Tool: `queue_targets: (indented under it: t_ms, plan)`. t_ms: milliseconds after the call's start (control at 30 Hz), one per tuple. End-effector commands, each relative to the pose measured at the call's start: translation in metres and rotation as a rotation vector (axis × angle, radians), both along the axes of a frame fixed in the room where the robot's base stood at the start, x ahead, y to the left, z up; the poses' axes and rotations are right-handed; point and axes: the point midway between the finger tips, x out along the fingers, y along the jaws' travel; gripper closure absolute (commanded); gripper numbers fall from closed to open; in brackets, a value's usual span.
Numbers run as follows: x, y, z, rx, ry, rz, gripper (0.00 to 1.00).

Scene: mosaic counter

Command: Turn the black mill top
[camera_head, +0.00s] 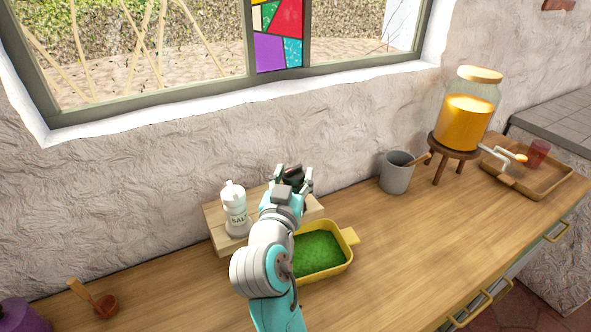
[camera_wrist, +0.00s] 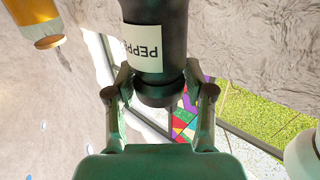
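The black pepper mill shows upside down in the wrist view, with a pale label reading "PEPPE" on its body (camera_wrist: 160,25). Its rounded black top (camera_wrist: 160,92) points toward my palm. In the head view the mill's dark top (camera_head: 293,178) is mostly hidden behind my gripper. My gripper (camera_head: 294,175) is at the mill, with one finger on each side of it. In the wrist view the fingertips (camera_wrist: 160,75) come very close to the mill's sides. I cannot tell whether they press on it.
A white salt mill (camera_head: 235,212) stands left of my gripper on a wooden riser (camera_head: 217,226). A yellow dish (camera_head: 347,262) of green contents sits in front. A grey mug (camera_head: 396,177), a drink dispenser (camera_head: 468,115) and a tray (camera_head: 548,188) are right. The counter's right front is clear.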

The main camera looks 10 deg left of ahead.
Motion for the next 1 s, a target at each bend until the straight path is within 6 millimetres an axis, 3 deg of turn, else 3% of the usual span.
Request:
queue_targets:
  t_ms: [300, 500, 900, 1000]
  plan:
    - [-0.063, 0.007, 0.000, 0.000, 0.000, 0.002, 0.47]
    - [-0.087, 0.009, 0.000, 0.000, 0.000, 0.001, 0.47]
    - [-0.093, 0.009, 0.000, 0.000, 0.000, 0.000, 0.47]
    - [-0.091, 0.008, 0.000, 0.003, 0.006, 0.001, 0.28]
